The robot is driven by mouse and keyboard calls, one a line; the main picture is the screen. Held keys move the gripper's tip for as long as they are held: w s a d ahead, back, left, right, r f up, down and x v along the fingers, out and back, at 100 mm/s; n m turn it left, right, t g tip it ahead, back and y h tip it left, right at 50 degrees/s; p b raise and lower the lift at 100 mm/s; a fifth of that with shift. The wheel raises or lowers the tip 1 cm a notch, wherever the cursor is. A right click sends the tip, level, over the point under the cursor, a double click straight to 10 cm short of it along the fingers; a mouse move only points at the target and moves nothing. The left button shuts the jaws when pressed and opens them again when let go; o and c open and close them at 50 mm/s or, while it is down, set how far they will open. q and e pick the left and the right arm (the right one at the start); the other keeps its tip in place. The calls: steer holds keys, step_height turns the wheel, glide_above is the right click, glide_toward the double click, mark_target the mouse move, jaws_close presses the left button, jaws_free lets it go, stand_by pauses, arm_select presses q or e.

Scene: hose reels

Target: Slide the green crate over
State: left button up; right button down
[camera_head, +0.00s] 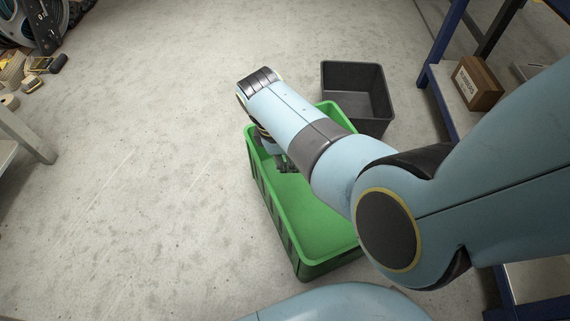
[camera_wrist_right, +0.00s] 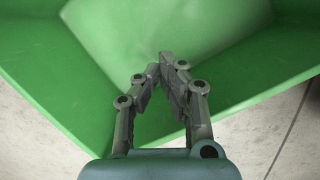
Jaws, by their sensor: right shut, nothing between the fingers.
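The green crate (camera_head: 318,222) stands on the concrete floor, empty where I can see into it. My right arm crosses above it and hides part of its far and right sides. My right gripper (camera_head: 287,166) is shut and empty, inside the crate's outline near its left wall. In the right wrist view the shut fingers (camera_wrist_right: 163,68) point into a corner of the crate (camera_wrist_right: 62,88). I cannot tell whether the fingertips touch the crate. My left gripper is not in view.
A dark grey bin (camera_head: 357,95) stands just beyond the crate. A blue-framed shelf at the right holds a cardboard box (camera_head: 477,84). Tools and coils lie at the far left, above a grey bench leg (camera_head: 28,138). The floor left of the crate is clear.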

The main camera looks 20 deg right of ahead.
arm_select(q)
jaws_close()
